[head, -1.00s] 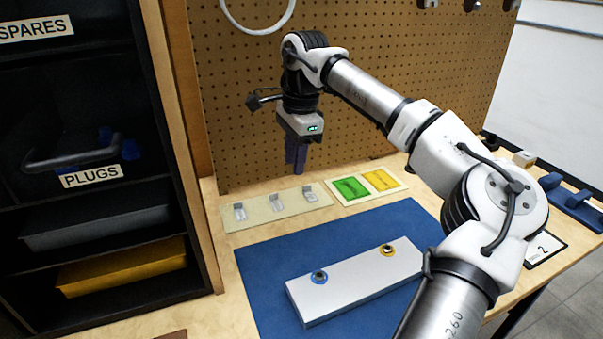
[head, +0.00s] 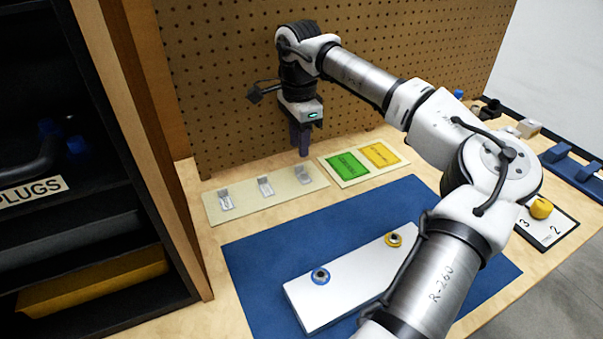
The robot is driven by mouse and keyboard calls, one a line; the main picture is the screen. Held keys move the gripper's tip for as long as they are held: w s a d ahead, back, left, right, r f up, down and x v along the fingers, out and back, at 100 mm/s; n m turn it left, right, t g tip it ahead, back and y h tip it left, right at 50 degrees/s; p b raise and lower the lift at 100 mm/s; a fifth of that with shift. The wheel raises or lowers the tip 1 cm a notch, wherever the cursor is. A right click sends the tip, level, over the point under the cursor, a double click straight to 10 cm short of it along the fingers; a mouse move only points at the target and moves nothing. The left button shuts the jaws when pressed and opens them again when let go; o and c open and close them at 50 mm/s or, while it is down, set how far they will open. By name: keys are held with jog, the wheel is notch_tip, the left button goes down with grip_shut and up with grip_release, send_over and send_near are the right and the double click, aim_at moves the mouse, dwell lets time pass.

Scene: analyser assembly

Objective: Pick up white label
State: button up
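Three small pale, silver-white bent tabs stand in a row on a cream strip (head: 212,217) at the back of the bench: a left tab (head: 226,200), a middle tab (head: 265,186) and a right tab (head: 302,174). I cannot tell which is the white label. My gripper (head: 303,155) points down just above and behind the right tab, apart from it as far as I can see. Its dark fingers look narrow and edge-on, so their opening is unclear. No held object is visible.
A green card (head: 347,165) and a yellow card (head: 380,154) lie right of the strip. A white block (head: 345,285) with blue and yellow rings rests on a blue mat (head: 245,260). Dark shelves stand left; a pegboard (head: 220,100) closes the back. A yellow knob (head: 541,208) sits on a numbered card.

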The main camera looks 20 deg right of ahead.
aim_at(303, 174)
notch_tip(303, 174, down, 6)
jog(key=shift+r, duration=0.1)
jog(key=shift+c, duration=0.4)
grip_shut()
